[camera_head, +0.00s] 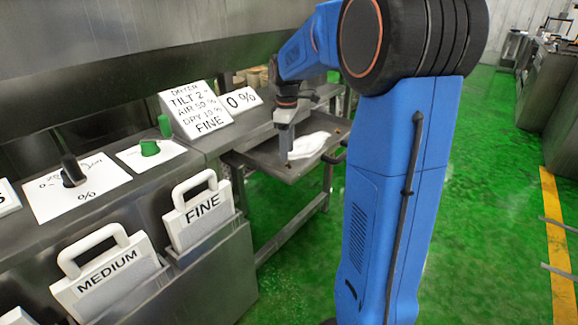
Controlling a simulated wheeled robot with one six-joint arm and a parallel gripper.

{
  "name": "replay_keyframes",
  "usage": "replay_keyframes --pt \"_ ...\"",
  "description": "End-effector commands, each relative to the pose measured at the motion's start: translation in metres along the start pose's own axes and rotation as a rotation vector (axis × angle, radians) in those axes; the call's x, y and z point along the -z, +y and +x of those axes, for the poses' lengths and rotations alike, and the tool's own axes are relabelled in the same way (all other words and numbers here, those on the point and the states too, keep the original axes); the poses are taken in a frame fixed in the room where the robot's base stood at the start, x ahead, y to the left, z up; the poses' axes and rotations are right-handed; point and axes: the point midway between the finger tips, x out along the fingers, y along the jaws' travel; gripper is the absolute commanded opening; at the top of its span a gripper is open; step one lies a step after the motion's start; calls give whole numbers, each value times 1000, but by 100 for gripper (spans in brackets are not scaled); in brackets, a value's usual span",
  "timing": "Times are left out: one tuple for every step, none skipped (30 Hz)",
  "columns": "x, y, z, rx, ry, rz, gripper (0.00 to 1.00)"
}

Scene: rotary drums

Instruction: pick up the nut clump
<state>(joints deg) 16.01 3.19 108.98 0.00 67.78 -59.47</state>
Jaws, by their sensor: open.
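My gripper (286,157) points down over a metal tray (267,164) at the end of the steel bench, its tips low near the tray surface. The jaws are open, but the gap between them is too small to make out here. Small brown bits lie on the tray close to the tips. I cannot tell which of them is the nut clump, and the gripper may hide part of it. A white, cloth-like thing (310,145) lies on the tray just right of the gripper.
A green knob (150,147) and a black knob (72,170) sit further left. FINE (202,213) and MEDIUM (108,276) handled panels stand in front.

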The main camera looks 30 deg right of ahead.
Motion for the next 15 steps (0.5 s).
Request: replay_keyframes --pt "-3 1 8 4 -2 1 47" --pt "-4 3 12 4 -2 1 47" --pt "-5 4 18 3 -2 1 47" --pt "-6 5 21 3 -2 1 47" --pt "-6 4 25 3 -2 0 47" --pt "-6 4 30 2 -1 0 47" --pt "-5 4 33 2 -1 0 47" --pt "-5 4 35 2 -1 0 47" --pt "-5 4 38 2 -1 0 47" --pt "-5 4 39 1 -1 0 47" --pt "-5 4 40 1 -1 0 47" --pt "-5 5 41 1 0 0 47" --pt "-5 5 41 1 0 0 47" --pt "-5 5 41 0 0 0 47" --pt "-5 5 41 0 0 0 47"
